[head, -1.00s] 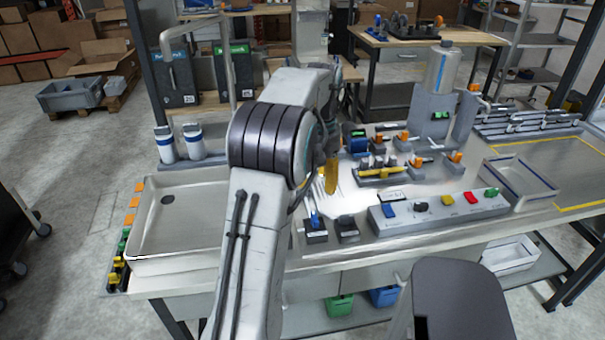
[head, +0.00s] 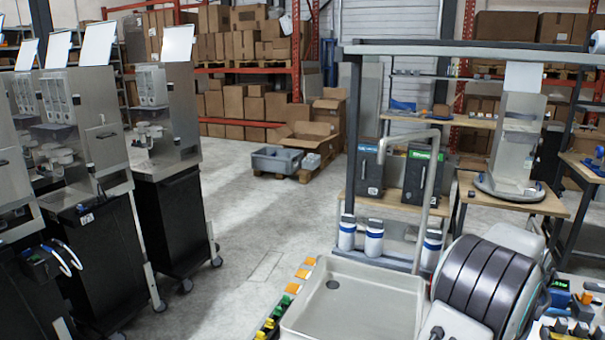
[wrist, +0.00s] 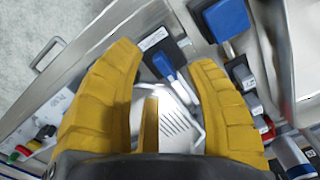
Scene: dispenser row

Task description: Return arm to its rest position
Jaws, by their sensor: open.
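In the head view part of my arm (head: 487,285) is at the lower right, beside the sink. My gripper is outside the head view.
The grey sink (head: 350,298) stands at the bench's left end, with a tap and white bottles (head: 374,240) behind. Dispenser carts (head: 170,165) line the left side. The floor (head: 260,215) between is clear. A blue block (wrist: 227,17) shows near the gripper.

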